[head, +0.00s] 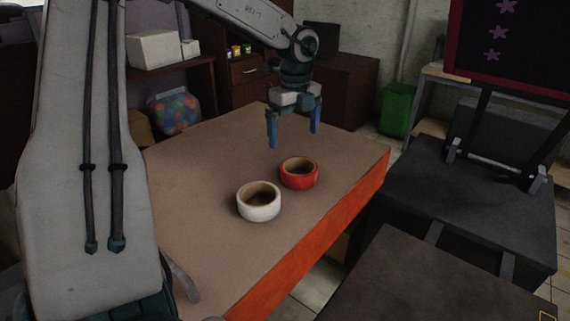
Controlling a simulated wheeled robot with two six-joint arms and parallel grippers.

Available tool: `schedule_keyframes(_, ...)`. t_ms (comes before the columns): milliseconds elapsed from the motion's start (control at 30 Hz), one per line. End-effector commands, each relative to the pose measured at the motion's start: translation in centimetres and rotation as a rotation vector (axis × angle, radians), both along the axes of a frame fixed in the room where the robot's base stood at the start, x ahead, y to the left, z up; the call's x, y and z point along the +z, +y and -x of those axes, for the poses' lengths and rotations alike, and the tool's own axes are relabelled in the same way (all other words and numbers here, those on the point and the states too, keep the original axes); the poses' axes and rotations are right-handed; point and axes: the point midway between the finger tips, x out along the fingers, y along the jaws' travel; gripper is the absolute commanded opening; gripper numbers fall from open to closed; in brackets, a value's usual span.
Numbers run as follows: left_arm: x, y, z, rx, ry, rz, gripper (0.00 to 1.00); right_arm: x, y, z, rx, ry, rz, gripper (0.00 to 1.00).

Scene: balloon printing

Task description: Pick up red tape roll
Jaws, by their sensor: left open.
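The red tape roll (299,180) lies flat on the brown table, with its hole facing up. A white tape roll (259,207) lies just in front of it and to its left, very close to it. My left gripper (293,140) is above and behind the red roll, pointing down. Its two blue fingers are spread apart with nothing between them. The fingers appear apart from the roll. My right gripper is not seen.
The table (200,165) has an orange front edge and is clear around the two rolls. Black printing equipment (470,195) stands close on the right. A green bin (397,110) is on the floor behind. A shelf with a white box (154,50) is at the back left.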

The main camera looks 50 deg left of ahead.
Motion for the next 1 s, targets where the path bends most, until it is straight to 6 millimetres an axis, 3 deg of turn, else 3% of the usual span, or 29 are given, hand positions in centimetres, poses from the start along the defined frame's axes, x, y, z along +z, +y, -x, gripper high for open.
schedule_keyframes(233,-3.8,0.0,0.1,-0.001,0.005,0.001,1.00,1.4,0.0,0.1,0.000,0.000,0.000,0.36)
schedule_keyframes(467,-5.2,-0.2,0.0,-0.001,0.004,0.000,1.00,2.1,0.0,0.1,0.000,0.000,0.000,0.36)
schedule_keyframes(700,-7.7,-0.7,-0.3,-0.003,0.005,0.000,1.00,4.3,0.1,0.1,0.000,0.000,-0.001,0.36)
schedule_keyframes(1000,-10.1,-0.7,-0.4,-0.001,0.001,0.002,1.00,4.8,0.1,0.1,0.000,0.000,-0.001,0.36)
